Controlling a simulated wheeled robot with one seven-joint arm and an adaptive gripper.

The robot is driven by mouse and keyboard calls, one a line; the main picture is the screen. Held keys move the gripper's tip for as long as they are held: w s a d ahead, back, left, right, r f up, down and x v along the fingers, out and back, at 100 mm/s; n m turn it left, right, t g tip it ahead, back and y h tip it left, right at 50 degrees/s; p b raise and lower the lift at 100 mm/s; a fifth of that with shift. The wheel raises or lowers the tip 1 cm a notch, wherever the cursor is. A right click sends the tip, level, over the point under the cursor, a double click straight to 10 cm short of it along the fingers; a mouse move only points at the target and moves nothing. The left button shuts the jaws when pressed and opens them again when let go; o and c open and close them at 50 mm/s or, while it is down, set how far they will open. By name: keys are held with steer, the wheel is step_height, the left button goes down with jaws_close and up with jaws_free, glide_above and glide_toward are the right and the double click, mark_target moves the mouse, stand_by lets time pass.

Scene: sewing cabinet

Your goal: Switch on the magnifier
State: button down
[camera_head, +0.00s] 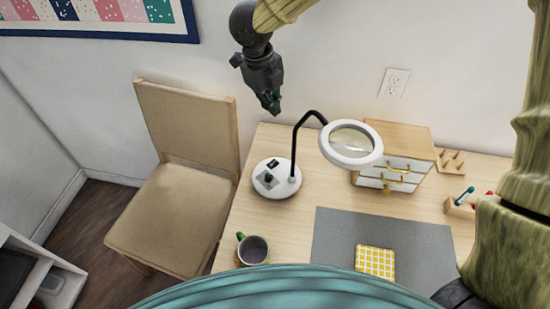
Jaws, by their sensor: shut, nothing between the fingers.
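The magnifier lamp stands on the table's back left part. Its round white base (274,187) carries a dark knob or switch (268,178) and a small dark label or switch behind it; I cannot tell its setting. A black bent neck (297,140) rises from the base to a white ring head with a lens (351,143), tilted over the table. My gripper (271,107) is shut and empty. It hangs in the air and shows above and behind the base, apart from the lamp.
A wooden drawer box (400,137) with yellow handles stands behind the lens. A mug (252,249), a grey mat (333,228) with a yellow checked cloth (375,262), and a pen holder (459,207) are on the table. A chair (171,210) stands left. A wall (330,60) is behind.

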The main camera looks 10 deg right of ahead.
steer(key=b, duration=1)
glide_above(273, 164)
steer(key=s+a, duration=0.1)
steer(key=s+a+x, duration=0.1)
steer(key=a+x, duration=0.1)
steer(key=x, duration=0.9)
steer(key=shift+s+f, duration=0.1)
steer(key=shift+d, duration=0.1)
steer(key=x, duration=1.4)
steer(key=shift+s+p, duration=0.1)
steer(key=shift+p, duration=0.3)
steer(key=shift+p, duration=0.7)
